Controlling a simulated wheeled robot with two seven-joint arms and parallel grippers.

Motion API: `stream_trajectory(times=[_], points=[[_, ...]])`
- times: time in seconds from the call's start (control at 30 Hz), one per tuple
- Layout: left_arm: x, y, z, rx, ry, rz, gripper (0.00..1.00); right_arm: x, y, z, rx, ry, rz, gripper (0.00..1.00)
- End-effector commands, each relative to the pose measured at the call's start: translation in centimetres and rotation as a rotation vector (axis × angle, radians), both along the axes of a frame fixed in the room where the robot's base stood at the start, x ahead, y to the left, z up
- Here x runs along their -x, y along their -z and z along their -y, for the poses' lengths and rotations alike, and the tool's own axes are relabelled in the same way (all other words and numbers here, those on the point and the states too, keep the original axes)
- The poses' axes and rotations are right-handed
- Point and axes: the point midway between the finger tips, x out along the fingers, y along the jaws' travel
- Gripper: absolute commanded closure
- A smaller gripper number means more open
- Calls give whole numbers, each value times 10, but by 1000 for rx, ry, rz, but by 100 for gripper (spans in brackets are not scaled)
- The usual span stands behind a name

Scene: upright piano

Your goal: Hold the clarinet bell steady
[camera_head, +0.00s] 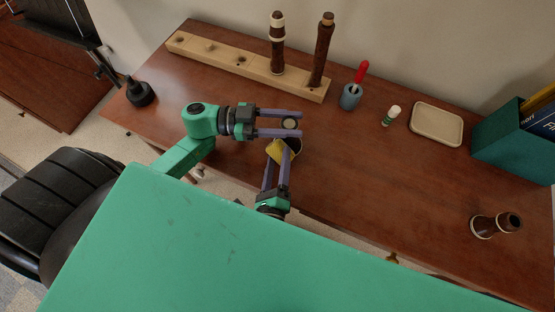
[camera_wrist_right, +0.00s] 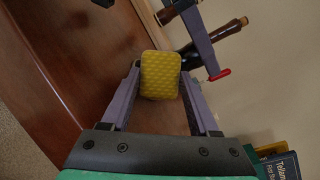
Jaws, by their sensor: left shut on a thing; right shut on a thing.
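The clarinet bell (camera_head: 297,146) is dark, with a pale-ringed round end between the fingers of my left gripper (camera_head: 290,122). My left gripper is shut on it above the table, and the bell's lower part is partly hidden. My right gripper (camera_head: 277,172) comes from below and is shut on a yellow pad (camera_head: 275,151). The pad overlaps the lower part of the bell in the head view; I cannot tell whether they touch.
A wooden stand (camera_head: 215,55) holds two dark clarinet joints at the back. A grey cup (camera_head: 350,97) with a red-handled tool, a small white-capped tube (camera_head: 391,116), a beige tray (camera_head: 437,123) and a teal book box (camera_head: 510,143) stand rightward. A dark ringed piece (camera_head: 495,225) lies at right.

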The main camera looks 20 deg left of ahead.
Motion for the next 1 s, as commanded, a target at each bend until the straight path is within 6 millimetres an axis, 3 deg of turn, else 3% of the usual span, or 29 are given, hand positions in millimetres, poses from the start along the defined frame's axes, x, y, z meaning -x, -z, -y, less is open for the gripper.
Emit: stream_trajectory(times=[1.0], points=[[1, 0, 0, 0, 3, -1, 100, 0, -4, 14, -1, 5, 0, 83]])
